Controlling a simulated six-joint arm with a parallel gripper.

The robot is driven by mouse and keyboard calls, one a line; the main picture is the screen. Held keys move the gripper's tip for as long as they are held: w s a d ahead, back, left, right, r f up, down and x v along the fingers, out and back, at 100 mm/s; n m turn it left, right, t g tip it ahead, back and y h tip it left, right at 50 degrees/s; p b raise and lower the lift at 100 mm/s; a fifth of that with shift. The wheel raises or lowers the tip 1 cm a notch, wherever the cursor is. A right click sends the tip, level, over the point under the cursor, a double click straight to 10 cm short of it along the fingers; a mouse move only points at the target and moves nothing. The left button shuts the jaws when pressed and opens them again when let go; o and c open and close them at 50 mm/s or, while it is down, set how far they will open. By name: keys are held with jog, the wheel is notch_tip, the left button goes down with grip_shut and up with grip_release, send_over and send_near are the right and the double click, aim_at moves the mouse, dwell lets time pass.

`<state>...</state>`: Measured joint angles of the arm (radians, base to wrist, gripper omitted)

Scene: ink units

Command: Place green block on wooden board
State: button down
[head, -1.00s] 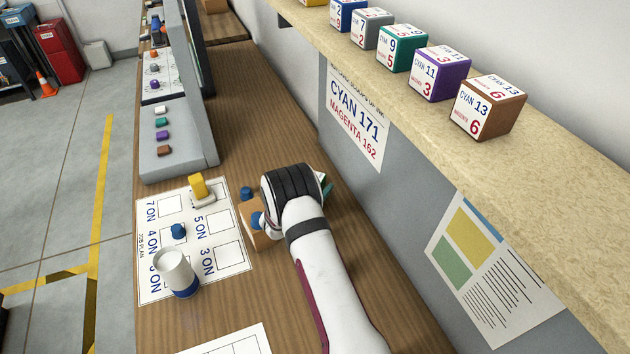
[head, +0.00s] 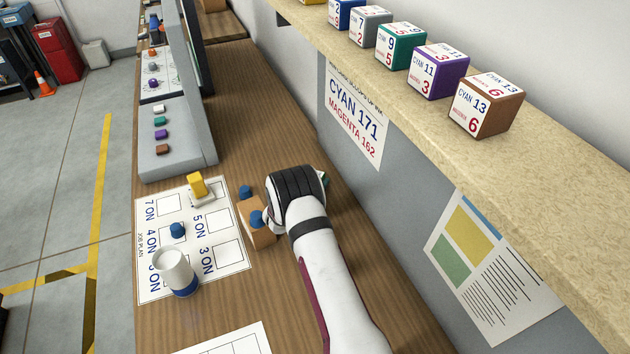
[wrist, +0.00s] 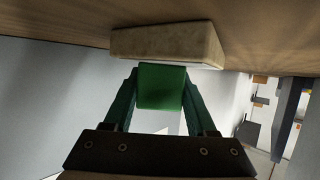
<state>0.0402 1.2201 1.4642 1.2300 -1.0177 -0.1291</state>
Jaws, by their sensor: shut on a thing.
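In the wrist view, the green block (wrist: 162,98) is between the two green fingers of my gripper (wrist: 162,80), which is shut on it. A pale, flat-sided piece (wrist: 165,43) lies just beyond the block; I cannot tell whether they touch. In the head view, my wrist hides the green block and most of the fingers. A brown wooden piece (head: 263,237) with blue knobs (head: 256,218) lies on the bench just left of my wrist. I cannot tell which piece is the wooden board.
A marked white sheet (head: 205,255) lies left, bearing a yellow-topped piece (head: 197,186), a blue knob (head: 177,230) and a white cup-like object (head: 174,268). A shelf (head: 560,165) with labelled cubes overhangs on the right. Bare bench (head: 240,130) lies beyond my wrist.

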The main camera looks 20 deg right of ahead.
notch_tip(320, 180, up, 9)
jog(key=shift+f, duration=0.2)
jog(key=shift+w+d+r+n+t+y, duration=0.4)
jog(key=shift+w+d+r+n+t, duration=0.2)
jog(key=shift+r, duration=0.15)
jog(key=f+n+y, duration=0.1)
jog(key=f+n+t+y, duration=0.1)
jog(key=n+y, duration=0.1)
jog(key=w+a+f+n+t+y, duration=0.1)
jog(key=shift+y, duration=0.3)
jog(key=a+f+n+y, duration=0.1)
jog(key=s+a+f+n+y, duration=0.1)
jog(key=s+f+n+y, duration=0.1)
jog(key=shift+a+f+t+y, duration=0.3)
jog(key=shift+a+t+y, duration=0.1)
jog(key=shift+s+a+f+n, duration=0.15)
jog(key=shift+f+n, duration=0.25)
jog(key=shift+f, duration=1.25)
jog(key=shift+f, duration=0.2)
jog(key=shift+c, duration=1)
grip_release()
jog(key=shift+r, duration=0.1)
